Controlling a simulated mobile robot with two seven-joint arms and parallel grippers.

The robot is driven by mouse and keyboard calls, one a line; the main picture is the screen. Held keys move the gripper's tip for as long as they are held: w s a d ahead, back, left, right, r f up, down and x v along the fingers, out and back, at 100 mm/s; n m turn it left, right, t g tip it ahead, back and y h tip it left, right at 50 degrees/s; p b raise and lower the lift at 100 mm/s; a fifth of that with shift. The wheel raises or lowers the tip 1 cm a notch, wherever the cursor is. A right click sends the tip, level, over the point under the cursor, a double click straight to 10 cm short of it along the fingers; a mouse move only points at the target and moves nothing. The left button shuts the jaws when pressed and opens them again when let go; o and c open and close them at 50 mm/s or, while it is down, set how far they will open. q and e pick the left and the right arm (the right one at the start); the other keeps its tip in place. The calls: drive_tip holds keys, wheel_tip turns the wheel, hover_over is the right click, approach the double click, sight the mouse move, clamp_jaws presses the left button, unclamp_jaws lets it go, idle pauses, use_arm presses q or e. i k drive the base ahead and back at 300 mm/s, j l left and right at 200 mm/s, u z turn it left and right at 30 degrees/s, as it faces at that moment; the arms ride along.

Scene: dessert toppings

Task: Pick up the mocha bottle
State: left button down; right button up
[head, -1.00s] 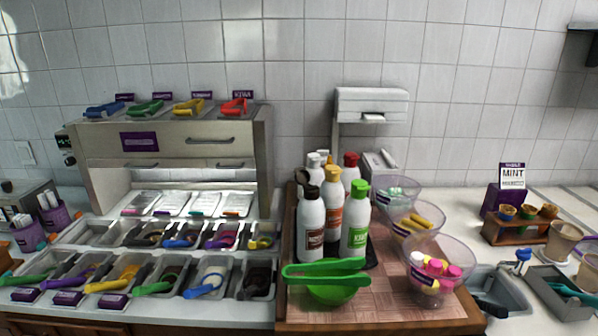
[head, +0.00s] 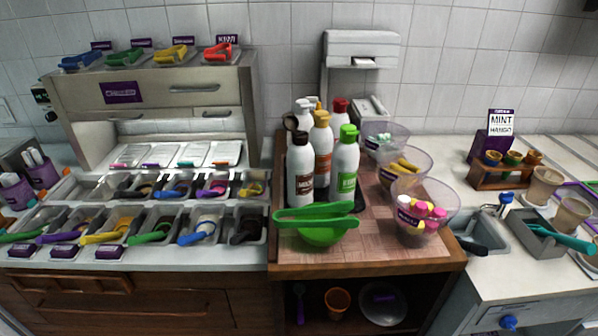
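A white bottle with a dark brown cap and a brown label (head: 300,172) stands upright at the front left of a bottle cluster on the wooden board. Its label is too small to read fully, but its brown colour fits mocha. A green-capped bottle (head: 344,168) stands close to its right, and a bottle with a yellow cap and orange label (head: 322,150) stands just behind it. Red-capped (head: 340,107) and white-topped (head: 303,108) bottles are partly hidden at the back. Neither of my grippers is in view.
A green bowl with green tongs (head: 320,235) sits directly in front of the bottles. Clear bowls (head: 425,215) of toppings line the board's right side. Topping trays with coloured scoops (head: 205,228) fill the left counter. A lower shelf holds an orange cup (head: 337,301).

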sight(300, 155)
drive_tip(key=k+j+u, duration=0.2)
drive_tip(key=j+u, duration=0.15)
drive_tip(key=u, duration=0.15)
drive_tip(key=k+j+u, duration=0.1)
drive_tip(key=j+u, duration=0.25)
drive_tip(key=u, duration=0.15)
drive_tip(key=j+u, duration=0.5)
drive_tip(key=z, duration=1.9)
drive_tip(key=i+u, duration=0.25)
drive_tip(key=i, duration=0.2)
drive_tip(key=i+u, duration=0.25)
drive_tip(key=i, duration=0.25)
